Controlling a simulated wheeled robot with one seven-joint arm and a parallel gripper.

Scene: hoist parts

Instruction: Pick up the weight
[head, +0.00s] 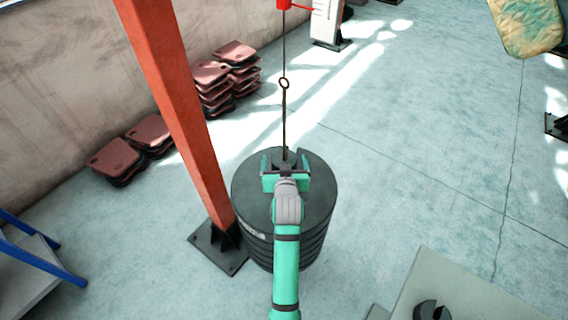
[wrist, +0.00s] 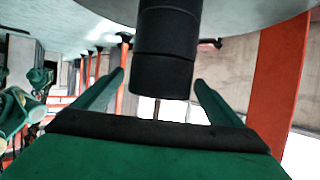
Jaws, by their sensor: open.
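A large dark stack of round weights (head: 318,205) stands on the floor left of centre in the head view, with a slot in its top disc. A thin rod (head: 284,115) with a ring rises from its middle. My gripper (head: 285,165) is over the top of the stack, near the rod. In the wrist view my gripper (wrist: 160,88) is open, its two fingers spread either side of a dark ribbed cylinder (wrist: 165,50). I cannot tell whether they touch it. A small dark slotted weight (head: 432,311) sits at the bottom right, partly cut off.
An orange post (head: 180,100) on a dark base plate stands close left of the stack. Reddish plates (head: 118,160) are piled by the wall. A pale block (head: 455,285) is at the lower right. The floor to the right is mostly clear.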

